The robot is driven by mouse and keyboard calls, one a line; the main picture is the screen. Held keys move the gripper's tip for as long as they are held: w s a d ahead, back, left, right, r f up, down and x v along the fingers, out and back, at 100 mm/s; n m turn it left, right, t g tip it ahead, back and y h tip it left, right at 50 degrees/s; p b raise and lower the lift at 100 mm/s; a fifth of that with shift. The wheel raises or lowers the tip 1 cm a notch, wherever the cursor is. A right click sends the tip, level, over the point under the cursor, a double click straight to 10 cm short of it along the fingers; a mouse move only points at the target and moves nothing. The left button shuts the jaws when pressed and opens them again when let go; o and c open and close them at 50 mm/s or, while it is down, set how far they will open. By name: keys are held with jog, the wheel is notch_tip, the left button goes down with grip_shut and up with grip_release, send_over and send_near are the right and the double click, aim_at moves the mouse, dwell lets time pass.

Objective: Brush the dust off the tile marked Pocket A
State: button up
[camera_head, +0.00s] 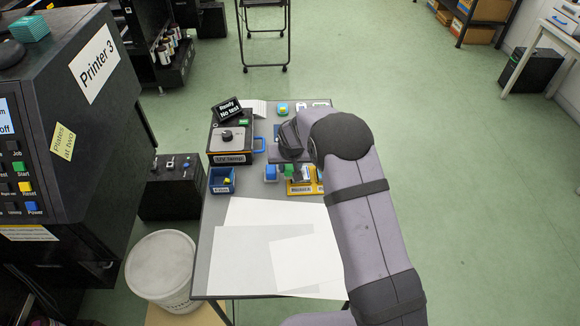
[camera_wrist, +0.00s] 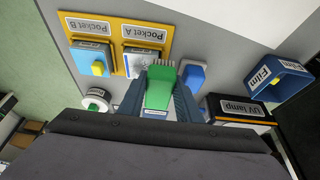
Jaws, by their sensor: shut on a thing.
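A yellow tray (camera_head: 318,189) lies on the table and shows in the wrist view (camera_wrist: 120,32), with labels Pocket A (camera_wrist: 142,33) and Pocket B (camera_wrist: 91,27). Below the Pocket A label is a pale, speckled tile (camera_wrist: 138,61), partly hidden by the thing I hold. Below the Pocket B label is a blue tile with a yellow knob (camera_wrist: 98,69). My gripper (camera_wrist: 158,98) is shut on a green-handled tool (camera_wrist: 160,88), its far end at the edge of the Pocket A tile. Whether it touches the tile I cannot tell.
A blue block (camera_wrist: 192,75) stands beside the tool. The UV lamp box (camera_head: 231,159) and blue Film bin (camera_head: 222,187) are at the left. A small round white-and-green item (camera_wrist: 96,100) is near my gripper. White sheets (camera_head: 250,212) cover the table's front.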

jog(key=shift+f+b, duration=0.65)
jog(key=shift+f, duration=0.25)
jog(key=shift+w+d+r+p, duration=0.15)
jog(key=shift+d+p, duration=0.25)
jog(key=shift+d, duration=1.3)
jog(key=shift+d, duration=0.1)
jog(key=shift+d+p, duration=0.35)
jog(key=shift+d, duration=1.2)
jog(key=shift+f, duration=0.25)
